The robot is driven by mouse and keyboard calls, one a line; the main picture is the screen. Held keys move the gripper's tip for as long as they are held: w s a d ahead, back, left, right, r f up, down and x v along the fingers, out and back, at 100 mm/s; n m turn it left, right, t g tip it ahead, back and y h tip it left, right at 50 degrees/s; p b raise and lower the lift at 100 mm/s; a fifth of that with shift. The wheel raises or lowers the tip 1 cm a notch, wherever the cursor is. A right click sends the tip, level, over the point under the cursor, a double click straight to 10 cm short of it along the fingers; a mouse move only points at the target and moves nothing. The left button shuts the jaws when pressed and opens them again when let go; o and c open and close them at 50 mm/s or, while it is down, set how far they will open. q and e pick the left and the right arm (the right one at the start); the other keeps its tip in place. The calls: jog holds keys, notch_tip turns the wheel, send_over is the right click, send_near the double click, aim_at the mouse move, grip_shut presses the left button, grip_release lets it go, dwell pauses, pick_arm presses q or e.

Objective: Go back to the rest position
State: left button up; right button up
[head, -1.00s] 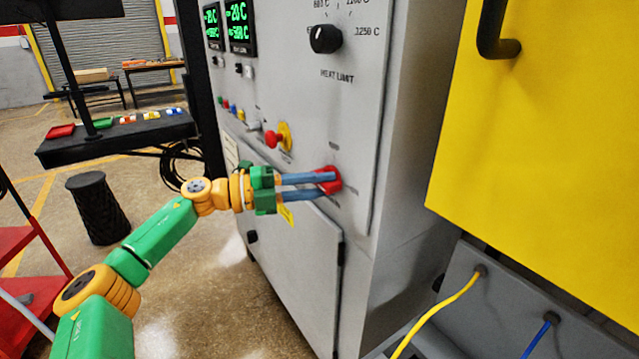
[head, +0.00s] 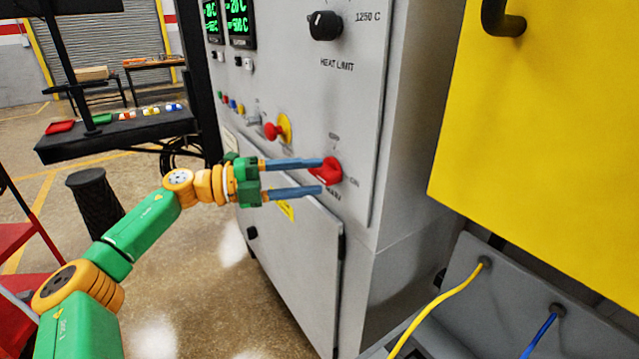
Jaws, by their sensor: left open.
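My left gripper (head: 322,177) is open, its two blue fingers spread one above the other. It points right, in front of the grey furnace cabinet (head: 300,110). The red rotary switch (head: 329,171) on the cabinet's lower panel is just beyond the upper fingertip, which overlaps its left side in the picture. I cannot tell whether the finger touches it. The switch is partly hidden by that finger. My right gripper is not in view.
A red emergency button (head: 272,131) on a yellow plate and a black heat limit knob (head: 325,25) are above. A yellow door (head: 550,110) stands at right. A black shelf (head: 115,137), a dark stool (head: 93,203) and a red cart (head: 22,235) are at left.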

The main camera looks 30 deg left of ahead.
pick_arm(q)
jog(key=b+v, duration=0.2)
jog(key=v, duration=0.2)
jog(key=shift+s+a, duration=0.2)
jog(key=shift+a, duration=0.05)
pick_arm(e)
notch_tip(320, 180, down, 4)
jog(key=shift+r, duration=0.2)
